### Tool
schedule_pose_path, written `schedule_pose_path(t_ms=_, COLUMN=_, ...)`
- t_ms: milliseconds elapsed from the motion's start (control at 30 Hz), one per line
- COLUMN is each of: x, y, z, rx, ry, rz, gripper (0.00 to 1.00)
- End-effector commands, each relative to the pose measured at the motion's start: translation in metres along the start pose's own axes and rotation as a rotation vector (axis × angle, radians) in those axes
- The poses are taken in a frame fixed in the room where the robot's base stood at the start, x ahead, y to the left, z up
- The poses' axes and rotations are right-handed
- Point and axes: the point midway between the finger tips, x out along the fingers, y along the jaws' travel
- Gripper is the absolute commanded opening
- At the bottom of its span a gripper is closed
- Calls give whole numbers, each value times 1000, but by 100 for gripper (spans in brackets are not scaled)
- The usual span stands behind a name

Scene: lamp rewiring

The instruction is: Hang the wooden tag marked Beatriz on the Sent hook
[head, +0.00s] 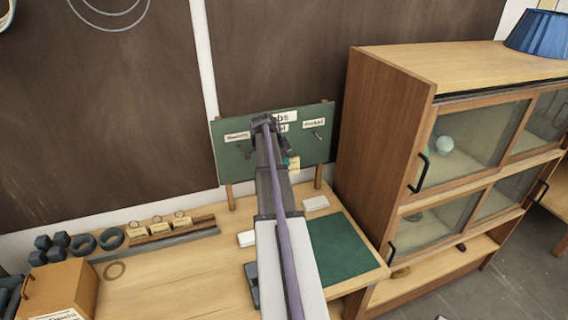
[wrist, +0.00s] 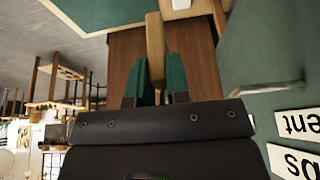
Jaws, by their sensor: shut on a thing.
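My gripper (wrist: 160,80) has green fingers shut on a wooden tag (wrist: 155,45), seen edge-on in the wrist view. A pale part of the tag (head: 294,164) shows beside my arm in the head view; I cannot read its name. The green board (head: 225,155) stands behind my gripper. The Sent label (wrist: 300,123) is partly cut off in the wrist view, and my arm covers part of it in the head view. A grey metal hook (wrist: 265,87) sticks out from the board near that label, to the right of the fingers. The tag appears apart from the hook.
Several ringed tags (head: 160,229) stand in a wooden rack at the left of the bench. The board's left hook sits under a label (head: 237,136); a right hook (head: 318,135) sits under another label. A wooden cabinet (head: 380,150) stands close at right. A green mat (head: 340,245) lies on the bench.

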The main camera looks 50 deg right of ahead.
Motion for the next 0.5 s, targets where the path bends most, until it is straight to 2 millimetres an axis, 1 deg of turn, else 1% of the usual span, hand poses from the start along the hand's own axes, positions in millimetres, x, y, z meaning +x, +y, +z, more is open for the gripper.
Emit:
schedule_pose_path(t_ms=33, x=1, y=-5, z=0, rx=0, ry=0, rz=0, gripper=0)
schedule_pose_path(t_ms=500, x=4, y=-42, z=1, rx=0, ry=0, rz=0, gripper=0)
